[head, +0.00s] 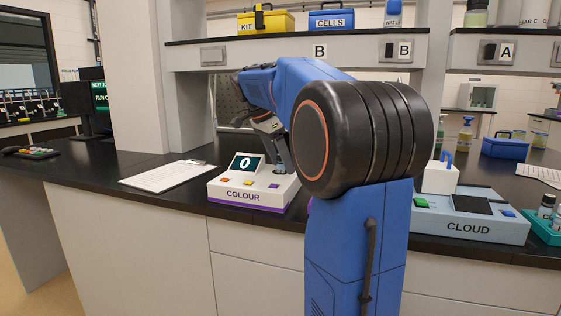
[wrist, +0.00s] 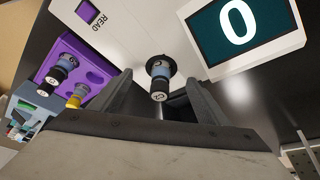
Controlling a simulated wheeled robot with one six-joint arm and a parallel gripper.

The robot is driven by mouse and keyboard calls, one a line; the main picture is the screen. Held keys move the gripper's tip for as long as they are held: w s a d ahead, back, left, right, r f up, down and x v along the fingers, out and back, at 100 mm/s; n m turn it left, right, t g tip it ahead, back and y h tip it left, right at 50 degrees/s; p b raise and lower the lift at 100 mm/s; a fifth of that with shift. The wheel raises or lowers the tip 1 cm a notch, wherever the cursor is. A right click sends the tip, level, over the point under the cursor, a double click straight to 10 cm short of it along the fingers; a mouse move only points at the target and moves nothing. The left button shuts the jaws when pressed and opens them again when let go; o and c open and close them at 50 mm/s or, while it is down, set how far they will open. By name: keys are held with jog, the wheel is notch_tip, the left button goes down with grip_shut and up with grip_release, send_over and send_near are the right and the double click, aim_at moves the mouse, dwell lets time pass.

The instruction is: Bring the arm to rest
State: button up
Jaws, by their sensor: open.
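My gripper (wrist: 160,103) is open in the wrist view, its two dark fingers on either side of a small dark-capped vial (wrist: 158,80). The vial stands in a round port of the white COLOUR meter (wrist: 130,28). I cannot tell whether either finger touches it. In the head view my gripper (head: 278,155) hangs at the right end of the COLOUR meter (head: 243,196), and my blue arm reaches out over the bench. The meter's screen reads 0.
A purple rack (wrist: 97,78) with vials lies beside the meter. A clipboard (head: 165,174) lies left of it on the black bench. Right of my arm stand the CLOUD meter (head: 470,222) and a teal rack (head: 541,232). A shelf (head: 275,53) crosses above the bench.

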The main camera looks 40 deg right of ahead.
jog(key=v, duration=0.6)
jog(key=shift+r, duration=0.5)
dwell(0.7)
jog(key=shift+s, duration=0.1)
dwell(0.5)
